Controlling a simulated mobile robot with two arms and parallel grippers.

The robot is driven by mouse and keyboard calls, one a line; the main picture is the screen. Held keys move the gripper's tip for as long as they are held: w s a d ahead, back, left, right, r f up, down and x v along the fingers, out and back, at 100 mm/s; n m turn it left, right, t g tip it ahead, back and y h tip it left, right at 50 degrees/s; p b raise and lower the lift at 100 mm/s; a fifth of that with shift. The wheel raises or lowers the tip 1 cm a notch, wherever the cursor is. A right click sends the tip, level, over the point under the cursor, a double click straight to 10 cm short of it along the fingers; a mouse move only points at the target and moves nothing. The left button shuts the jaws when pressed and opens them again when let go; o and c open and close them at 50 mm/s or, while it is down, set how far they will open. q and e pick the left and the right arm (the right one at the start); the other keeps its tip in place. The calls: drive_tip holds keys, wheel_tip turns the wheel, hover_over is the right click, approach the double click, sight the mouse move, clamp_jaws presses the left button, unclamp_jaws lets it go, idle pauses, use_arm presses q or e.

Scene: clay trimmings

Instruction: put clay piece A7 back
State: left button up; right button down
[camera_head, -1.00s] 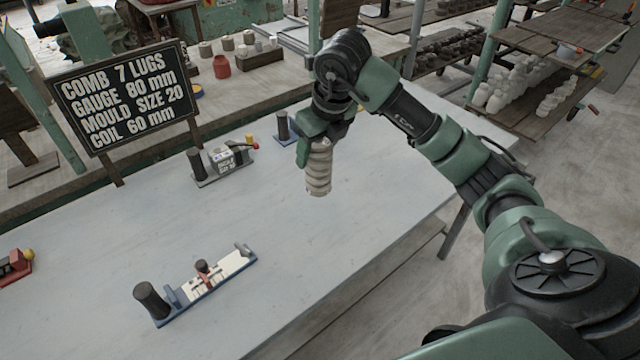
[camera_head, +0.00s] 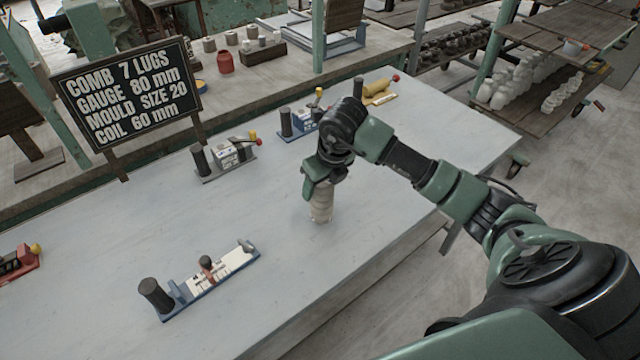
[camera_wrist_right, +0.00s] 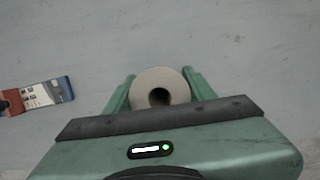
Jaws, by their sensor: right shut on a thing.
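The clay piece (camera_head: 321,206) is a pale, ribbed, upright cylinder in the head view. I cannot read a label on it. My right gripper (camera_head: 319,188) is shut on its upper part from above. Its lower end is at or just above the grey table; I cannot tell if it touches. In the right wrist view the clay piece (camera_wrist_right: 160,84) shows as a round top with a dark hole, between the two green fingers of my right gripper (camera_wrist_right: 160,92). My left gripper is not in view.
A blue-based gauge (camera_head: 210,280) with a black post lies front left. Similar devices stand behind, a grey one (camera_head: 225,157) and a blue one (camera_head: 300,122), with a yellow piece (camera_head: 378,92) farther back. A black sign (camera_head: 130,90) stands at the left. The table around the clay is clear.

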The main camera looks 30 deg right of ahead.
drive_tip(key=shift+f, duration=0.15)
drive_tip(key=c, duration=0.5)
unclamp_jaws()
drive_tip(key=shift+r, duration=0.35)
drive_tip(key=b+v, duration=0.1)
drive_tip(key=v, duration=1)
drive_tip(key=shift+s+r, duration=0.2)
drive_tip(key=shift+r, duration=0.15)
drive_tip(key=shift+s+f, duration=0.1)
drive_tip(key=shift+f, duration=0.05)
